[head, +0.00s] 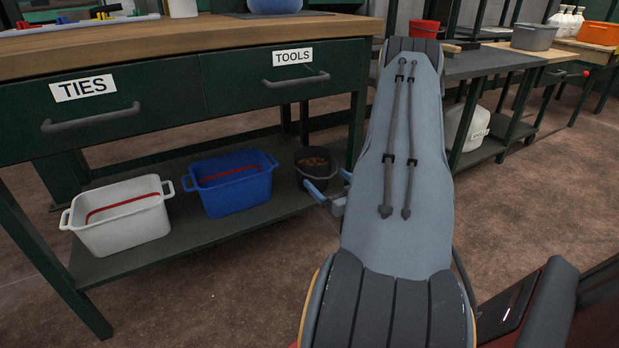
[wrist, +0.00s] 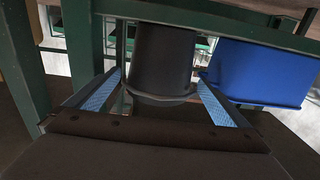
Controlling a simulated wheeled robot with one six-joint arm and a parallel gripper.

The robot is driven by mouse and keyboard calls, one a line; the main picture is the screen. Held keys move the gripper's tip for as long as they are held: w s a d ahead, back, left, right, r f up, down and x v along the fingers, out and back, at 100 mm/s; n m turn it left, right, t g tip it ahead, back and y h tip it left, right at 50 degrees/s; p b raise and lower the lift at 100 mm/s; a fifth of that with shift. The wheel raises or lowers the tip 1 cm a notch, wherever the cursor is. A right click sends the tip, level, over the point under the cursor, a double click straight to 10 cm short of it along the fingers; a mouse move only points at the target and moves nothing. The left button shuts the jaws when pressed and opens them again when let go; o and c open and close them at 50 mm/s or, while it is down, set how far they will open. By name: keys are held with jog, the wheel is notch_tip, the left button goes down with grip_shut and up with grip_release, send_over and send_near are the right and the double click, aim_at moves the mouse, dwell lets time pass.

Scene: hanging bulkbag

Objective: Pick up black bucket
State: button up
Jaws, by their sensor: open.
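The black bucket (head: 313,170) stands on the lower shelf of the workbench, near its right end, with brown contents inside. In the wrist view the black bucket (wrist: 160,62) appears upside down, its rim toward the bottom of the picture. My gripper (head: 324,180) is open at the near side of the bucket, partly hidden by my arm. In the wrist view my gripper (wrist: 162,80) has its two blue-padded fingers spread, one on each side of the bucket near the rim. I cannot tell whether either finger touches it.
A blue tub (head: 232,185) stands just left of the bucket, with a white tub (head: 118,215) farther left on the same shelf (head: 185,252). The bench's drawers (head: 285,80) overhang the shelf. A green bench leg (head: 357,118) stands right of the bucket.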

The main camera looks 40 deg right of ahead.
aim_at(321, 176)
jog(key=b+x, duration=0.4)
jog(key=x, duration=0.2)
jog(key=shift+w+a+f, duration=0.15)
jog(key=shift+w+f, duration=0.05)
jog(key=shift+w, duration=0.4)
jog(key=shift+r, duration=0.1)
jog(key=c, duration=1.2)
jog(key=shift+c, duration=1)
jog(key=shift+r, duration=0.1)
jog(key=shift+c, duration=0.2)
